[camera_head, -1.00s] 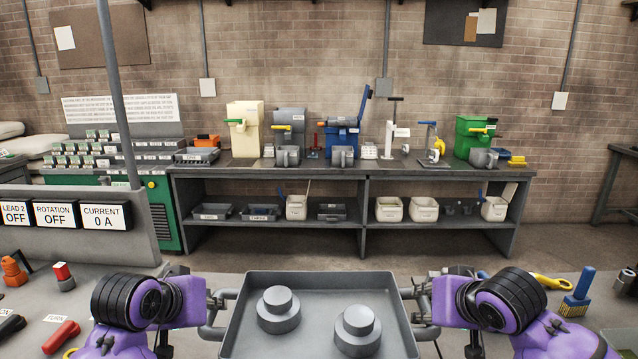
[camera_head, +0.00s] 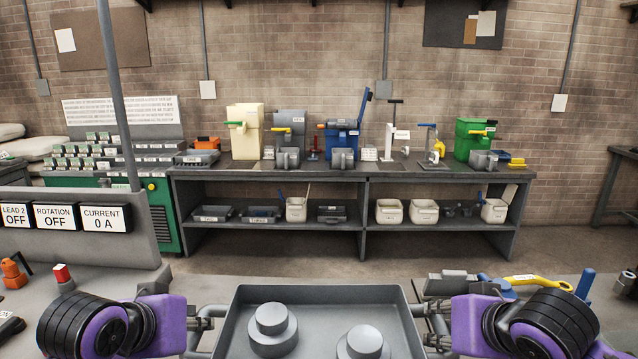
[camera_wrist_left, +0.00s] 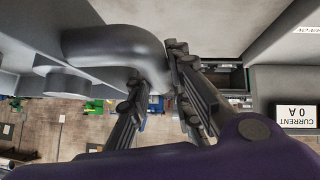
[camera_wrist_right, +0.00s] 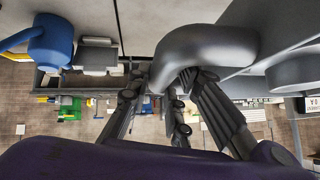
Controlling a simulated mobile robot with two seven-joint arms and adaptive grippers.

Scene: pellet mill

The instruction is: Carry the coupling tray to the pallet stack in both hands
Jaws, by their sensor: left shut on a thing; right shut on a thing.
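The grey coupling tray (camera_head: 318,294) is at the bottom centre of the head view, its near side cut off by the frame. Two grey stepped couplings, a left one (camera_head: 272,330) and a right one (camera_head: 363,345), stand upright in it. My left gripper (camera_head: 197,325) is shut on the tray's left handle, and the left wrist view shows its fingers (camera_wrist_left: 155,85) around the curved bar. My right gripper (camera_head: 437,322) is shut on the right handle, with its fingers (camera_wrist_right: 158,90) at the bar in the right wrist view. I cannot make out a pallet stack.
A control panel (camera_head: 75,235) stands at left. Open floor (camera_head: 330,266) separates this bench from the rear workbench (camera_head: 400,171).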

